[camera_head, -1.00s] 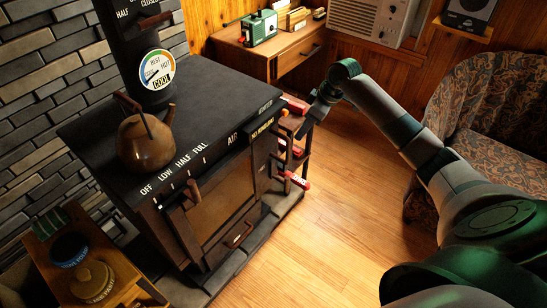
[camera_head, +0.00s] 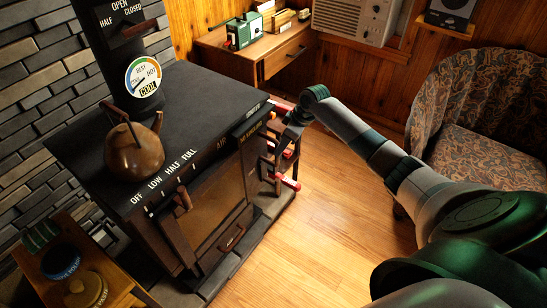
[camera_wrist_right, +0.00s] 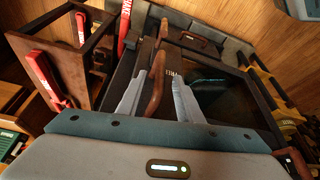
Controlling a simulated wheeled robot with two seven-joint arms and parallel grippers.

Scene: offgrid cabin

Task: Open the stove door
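The dark stove (camera_head: 200,100) stands at left centre in the head view. Its door (camera_head: 218,205), with a brownish pane, looks closed; part of it also shows in the wrist view (camera_wrist_right: 235,100). A wooden handle (camera_wrist_right: 154,84) stands at the door's edge in the wrist view. My right gripper (camera_wrist_right: 158,98) is open, one finger on each side of this handle, with gaps visible. In the head view my right gripper (camera_head: 287,135) is at the stove's front right corner, where its fingers are hard to make out. My left gripper is not in view.
A dark rack with red-handled tools (camera_head: 285,181) stands close beside the stove's right side. A kettle (camera_head: 133,150) sits on the stove top. A small side table (camera_head: 110,285) is at front left. An armchair (camera_head: 480,130) is at right. The floor between is clear.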

